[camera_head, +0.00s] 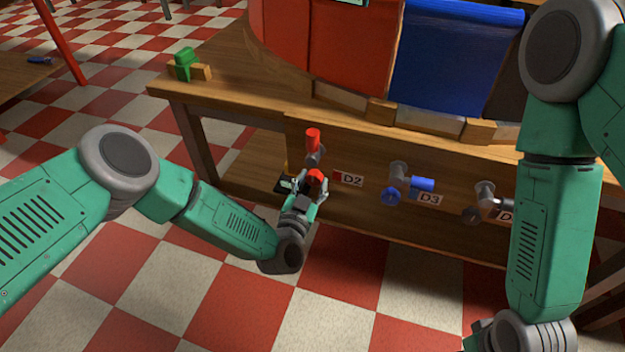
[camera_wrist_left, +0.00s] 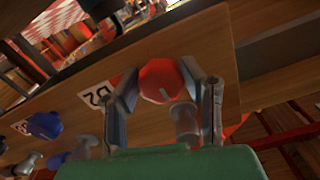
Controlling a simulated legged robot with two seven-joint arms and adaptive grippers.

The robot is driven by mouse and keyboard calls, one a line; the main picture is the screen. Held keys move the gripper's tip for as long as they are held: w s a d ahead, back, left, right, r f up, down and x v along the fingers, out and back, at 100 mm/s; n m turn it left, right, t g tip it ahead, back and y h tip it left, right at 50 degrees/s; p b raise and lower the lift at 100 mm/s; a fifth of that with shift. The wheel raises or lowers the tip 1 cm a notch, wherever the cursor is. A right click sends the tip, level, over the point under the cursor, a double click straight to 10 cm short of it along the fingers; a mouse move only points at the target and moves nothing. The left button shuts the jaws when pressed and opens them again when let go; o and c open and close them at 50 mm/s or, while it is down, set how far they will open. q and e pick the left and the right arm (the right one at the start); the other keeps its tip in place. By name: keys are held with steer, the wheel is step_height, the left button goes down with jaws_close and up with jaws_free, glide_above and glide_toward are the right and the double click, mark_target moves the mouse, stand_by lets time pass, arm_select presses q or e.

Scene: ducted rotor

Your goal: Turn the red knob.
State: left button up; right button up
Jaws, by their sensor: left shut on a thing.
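The red knob (camera_head: 316,176) sits on the front of the wooden bench, beside the D2 label. In the left wrist view the red knob (camera_wrist_left: 161,80) is faceted, with a pale mark on its face. My left gripper (camera_head: 312,188) is at the knob, its two fingers on either side of it, shut on it. The fingers also show in the left wrist view (camera_wrist_left: 165,88). A red cylinder (camera_head: 313,140) on a grey fitting stands just above the knob. My right arm hangs at the right of the head view; its gripper is out of the picture.
A blue knob (camera_head: 391,196) by label D3 and a dark knob (camera_head: 473,215) are further right along the bench front (camera_head: 250,140). A green object (camera_head: 185,62) rests on the bench's left corner. Red and blue panels stand on top. Checkered floor lies open in front.

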arm_select(q)
steer(key=shift+w+d+r, duration=0.15)
steer(key=shift+w+r, duration=0.1)
steer(key=shift+w, duration=0.1)
steer(key=shift+a, duration=0.2)
arm_select(e)
steer(key=shift+w, duration=0.15)
arm_select(q)
steer(key=shift+d+n, duration=0.1)
steer(key=shift+n, duration=0.2)
arm_select(e)
steer(key=shift+d+f, duration=0.1)
arm_select(q)
steer(key=n+b, duration=0.1)
steer(key=n, duration=0.6)
steer(key=shift+d+f, duration=0.1)
steer(key=n+b, duration=0.1)
steer(key=n, duration=0.3)
steer(key=shift+s+n, duration=0.1)
steer(key=shift+n, duration=0.2)
steer(key=shift+n+b, duration=0.7)
steer(key=shift+n, duration=1.1)
arm_select(e)
steer(key=shift+f, duration=1.7)
arm_select(q)
steer(key=shift+f, duration=0.1)
